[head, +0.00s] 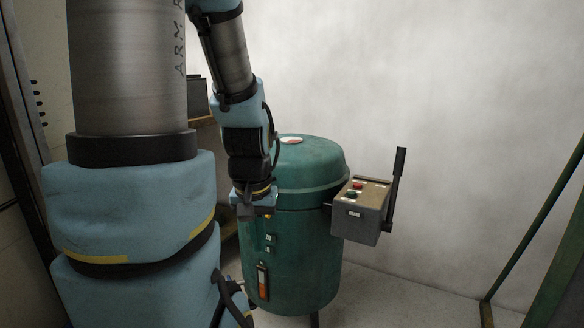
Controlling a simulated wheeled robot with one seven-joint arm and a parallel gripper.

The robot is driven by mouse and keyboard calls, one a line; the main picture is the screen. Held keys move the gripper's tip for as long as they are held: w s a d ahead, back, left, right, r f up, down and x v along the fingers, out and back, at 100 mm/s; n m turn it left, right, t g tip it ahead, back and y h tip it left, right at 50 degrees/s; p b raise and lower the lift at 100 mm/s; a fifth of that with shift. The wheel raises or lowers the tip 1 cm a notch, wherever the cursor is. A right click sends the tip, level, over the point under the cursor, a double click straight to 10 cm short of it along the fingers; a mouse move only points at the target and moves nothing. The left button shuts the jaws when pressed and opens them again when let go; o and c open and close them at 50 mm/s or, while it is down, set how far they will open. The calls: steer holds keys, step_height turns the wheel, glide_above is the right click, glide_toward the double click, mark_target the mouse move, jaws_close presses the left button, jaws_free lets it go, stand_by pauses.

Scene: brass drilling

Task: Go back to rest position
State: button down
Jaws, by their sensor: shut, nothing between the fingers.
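My gripper (262,213) hangs at the end of my blue and grey arm, in the middle of the head view. It points down, in front of the left side of a green cylindrical machine (310,235). Its fingers are small and dark against the green body, and they look shut with nothing between them. I cannot tell whether they touch the machine. My arm hides part of the machine's left side.
A grey control box (362,210) with red and green buttons and an upright black lever (397,175) juts from the machine's right side. A green metal frame (535,225) is at right. Bare floor (400,297) shows between.

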step_height(320, 180, up, 21)
steer(key=p, duration=1.8)
steer(key=shift+f+p, duration=0.15)
steer(key=shift+p, duration=0.2)
